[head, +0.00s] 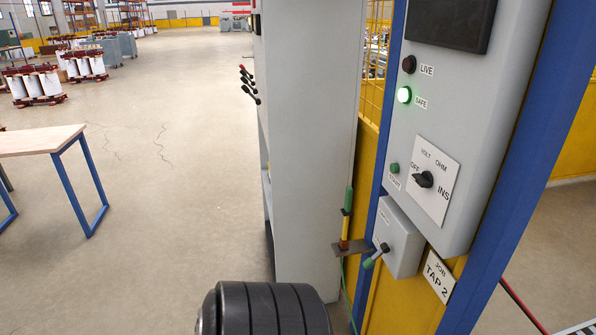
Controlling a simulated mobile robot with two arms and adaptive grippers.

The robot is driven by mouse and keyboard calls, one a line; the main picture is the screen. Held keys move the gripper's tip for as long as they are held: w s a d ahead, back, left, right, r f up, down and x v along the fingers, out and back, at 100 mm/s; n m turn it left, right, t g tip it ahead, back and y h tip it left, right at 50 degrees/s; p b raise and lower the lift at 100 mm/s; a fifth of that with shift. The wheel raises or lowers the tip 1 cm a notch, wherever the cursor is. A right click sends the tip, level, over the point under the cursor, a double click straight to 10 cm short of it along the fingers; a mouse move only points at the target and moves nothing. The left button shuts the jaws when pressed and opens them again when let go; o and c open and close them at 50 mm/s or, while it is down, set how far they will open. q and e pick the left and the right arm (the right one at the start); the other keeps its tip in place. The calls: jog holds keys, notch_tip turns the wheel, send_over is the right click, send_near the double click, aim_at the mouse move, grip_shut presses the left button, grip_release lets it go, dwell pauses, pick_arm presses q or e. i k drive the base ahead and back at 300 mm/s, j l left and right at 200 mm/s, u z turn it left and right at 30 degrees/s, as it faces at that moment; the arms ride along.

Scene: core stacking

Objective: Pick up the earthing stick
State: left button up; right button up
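The earthing stick (346,217) stands upright in a small dark bracket (350,249) at the side of the blue post, right of the picture's middle. It has a green upper part, a dark band and a yellow-brown lower part. A green cable (345,285) hangs below the bracket. Neither of my grippers shows in the head view.
A grey cabinet (305,130) stands close left of the stick. To the right are a grey control panel (460,120) with a lit green SAFE lamp (404,95), and a small lever box (398,238). A wooden-topped table (40,140) stands left; open floor lies between.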

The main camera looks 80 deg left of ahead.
aim_at(348, 211)
jog(key=u, duration=2.15)
jog(key=i+j+z, duration=0.1)
jog(key=z, duration=0.55)
jog(key=i+j+z, duration=0.15)
jog(key=j+z, duration=0.15)
jog(key=j, duration=0.2)
jog(key=i+j+z, duration=0.1)
jog(key=j+z, duration=0.15)
jog(key=j, duration=0.2)
jog(key=j+z, duration=0.3)
jog(key=j, duration=0.25)
jog(key=i, duration=0.05)
